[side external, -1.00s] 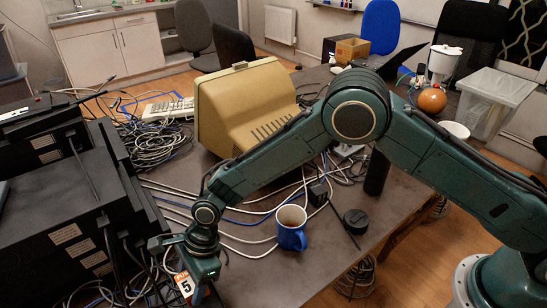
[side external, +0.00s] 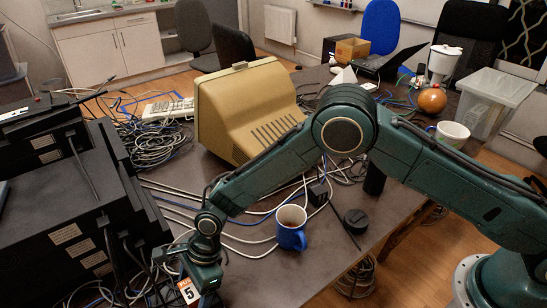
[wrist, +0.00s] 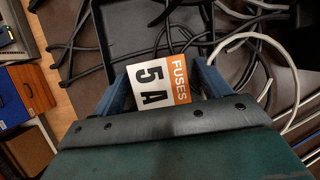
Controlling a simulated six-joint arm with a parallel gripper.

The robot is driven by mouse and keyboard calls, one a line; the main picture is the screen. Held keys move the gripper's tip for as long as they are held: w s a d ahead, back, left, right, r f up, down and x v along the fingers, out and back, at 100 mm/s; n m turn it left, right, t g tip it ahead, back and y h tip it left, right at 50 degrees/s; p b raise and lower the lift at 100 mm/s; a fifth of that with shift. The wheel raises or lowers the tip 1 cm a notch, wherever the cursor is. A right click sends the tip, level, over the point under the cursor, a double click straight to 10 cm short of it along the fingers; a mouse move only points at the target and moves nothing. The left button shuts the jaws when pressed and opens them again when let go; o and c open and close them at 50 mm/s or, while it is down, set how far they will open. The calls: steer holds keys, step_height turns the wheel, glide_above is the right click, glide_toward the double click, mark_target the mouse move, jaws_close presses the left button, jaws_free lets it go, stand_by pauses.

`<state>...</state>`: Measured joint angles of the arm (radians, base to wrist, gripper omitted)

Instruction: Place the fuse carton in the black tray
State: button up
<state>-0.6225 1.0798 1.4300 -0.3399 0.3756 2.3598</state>
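The fuse carton (wrist: 160,86), white with an orange band reading "FUSES" and "5 A", sits between the blue fingers of my gripper (wrist: 159,82) in the wrist view, with a finger against each side. In the side external view the carton (side external: 188,291) shows just below my gripper (side external: 190,284), near the bottom edge. A black tray (wrist: 121,42) with a raised rim lies ahead of the carton in the wrist view, partly cut off by the frame and partly hidden by the carton and gripper. I cannot make out the tray in the side external view.
Black stacked equipment (side external: 65,215) stands close to the left of my gripper. Loose cables (wrist: 250,45) run beside the tray. A blue mug (side external: 291,236) and a beige monitor (side external: 245,110) stand on the table to the right and behind.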

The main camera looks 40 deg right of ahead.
steer(key=shift+r, duration=0.15)
steer(key=v, duration=1.2)
stand_by(0.7)
steer(key=s+d+r+n+t+h, duration=0.15)
steer(key=d+r+n, duration=0.25)
steer(key=d+r, duration=0.6)
steer(key=s+d+r+n+t, duration=0.25)
steer(key=d+r+n, duration=0.25)
steer(key=d+r, duration=0.6)
steer(key=s+d+r+n+h, duration=0.1)
steer(key=s+d+n, duration=0.3)
steer(key=s+d, duration=0.3)
steer(key=s+d+r+n+t+h, duration=0.1)
steer(key=s+d+n, duration=0.4)
steer(key=s, duration=0.9)
steer(key=d+r+h, duration=0.1)
steer(key=d, duration=0.2)
steer(key=shift+d+t, duration=0.25)
steer(key=shift+t, duration=0.05)
